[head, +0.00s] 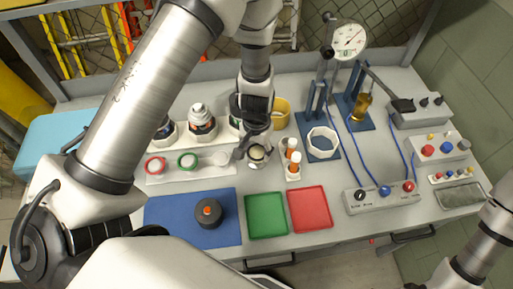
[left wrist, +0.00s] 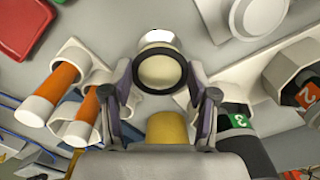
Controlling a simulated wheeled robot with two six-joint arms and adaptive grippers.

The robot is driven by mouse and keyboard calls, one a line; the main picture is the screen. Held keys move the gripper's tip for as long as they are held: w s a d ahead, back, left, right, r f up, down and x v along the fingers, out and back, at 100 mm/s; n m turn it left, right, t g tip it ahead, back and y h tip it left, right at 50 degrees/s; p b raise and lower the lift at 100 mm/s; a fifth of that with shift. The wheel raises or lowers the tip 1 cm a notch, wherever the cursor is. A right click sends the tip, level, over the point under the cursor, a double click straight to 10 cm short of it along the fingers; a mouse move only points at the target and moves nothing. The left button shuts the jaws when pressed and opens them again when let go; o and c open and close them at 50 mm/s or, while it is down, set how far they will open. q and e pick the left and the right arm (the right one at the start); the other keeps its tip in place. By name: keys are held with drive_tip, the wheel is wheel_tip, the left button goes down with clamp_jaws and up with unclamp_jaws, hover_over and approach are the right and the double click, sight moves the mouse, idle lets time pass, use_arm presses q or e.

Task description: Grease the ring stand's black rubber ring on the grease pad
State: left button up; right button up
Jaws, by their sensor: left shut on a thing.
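My left gripper (head: 257,147) is low over the middle of the bench and also shows in the left wrist view (left wrist: 159,76). It is shut on a black rubber ring (left wrist: 158,92), one finger at each side. A round cream pad (left wrist: 159,72), which looks like the grease pad, shows through the ring and in the head view (head: 258,153). I cannot tell whether the ring touches it. The pad has a pale holder (left wrist: 158,37). I cannot make out the ring stand for certain; the arm hides part of that area. My right gripper is out of view.
A rack with orange vials (head: 292,160) stands close right of the gripper. Black bottles in white holders (head: 202,122) and a yellow cup (head: 280,113) are behind. Green (head: 266,215) and red (head: 310,208) trays and a blue mat (head: 170,220) lie in front.

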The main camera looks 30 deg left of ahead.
use_arm(q)
drive_tip(key=shift+f, duration=0.15)
drive_tip(key=shift+n+p, duration=0.55)
drive_tip(key=shift+n, duration=0.05)
drive_tip(key=shift+n+p, duration=0.7)
drive_tip(key=shift+n, duration=1)
